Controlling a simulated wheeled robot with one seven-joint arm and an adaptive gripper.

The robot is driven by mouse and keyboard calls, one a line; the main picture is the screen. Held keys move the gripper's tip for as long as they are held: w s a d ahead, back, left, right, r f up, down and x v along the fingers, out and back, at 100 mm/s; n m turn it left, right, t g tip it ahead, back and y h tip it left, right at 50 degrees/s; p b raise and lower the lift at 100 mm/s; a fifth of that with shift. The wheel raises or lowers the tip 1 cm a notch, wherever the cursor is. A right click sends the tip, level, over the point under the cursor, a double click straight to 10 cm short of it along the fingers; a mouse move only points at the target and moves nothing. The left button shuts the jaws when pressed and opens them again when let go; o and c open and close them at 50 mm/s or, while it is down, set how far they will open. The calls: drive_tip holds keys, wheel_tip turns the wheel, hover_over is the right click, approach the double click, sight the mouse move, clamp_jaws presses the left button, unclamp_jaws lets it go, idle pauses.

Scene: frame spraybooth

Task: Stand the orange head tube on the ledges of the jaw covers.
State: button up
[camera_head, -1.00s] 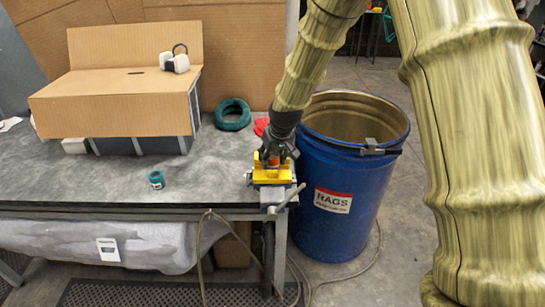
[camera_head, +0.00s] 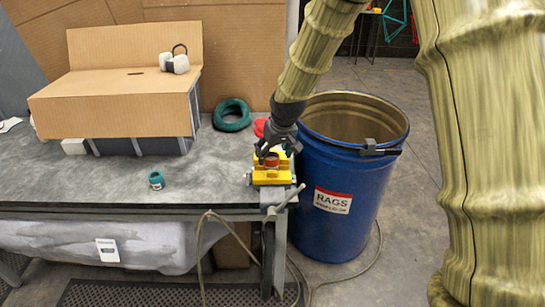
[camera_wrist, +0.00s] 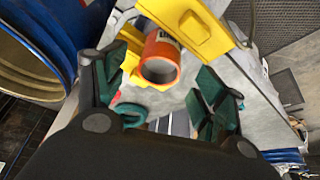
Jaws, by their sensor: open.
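The orange head tube (camera_head: 271,160) stands upright, as far as I can tell, at the yellow jaw covers (camera_head: 272,178) of the bench vise. In the wrist view the tube (camera_wrist: 161,58) shows its open round end, with yellow jaw covers (camera_wrist: 192,28) on either side. Its seat on the ledges is hidden. My gripper (camera_head: 277,149) is just above and behind the tube. In the wrist view my gripper (camera_wrist: 163,92) is open, its green finger pads wide apart and clear of the tube.
A blue rags barrel (camera_head: 345,190) stands right of the vise, close to my arm. A small teal tape roll (camera_head: 156,180) lies on the grey bench (camera_head: 90,185). A green coil (camera_head: 231,115) and a cardboard-topped box (camera_head: 110,100) are farther back. The bench's front middle is mostly clear.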

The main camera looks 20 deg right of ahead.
sight(278, 174)
drive_tip(key=v, duration=0.8)
drive_tip(key=shift+s+r, duration=0.15)
drive_tip(key=shift+r, duration=0.1)
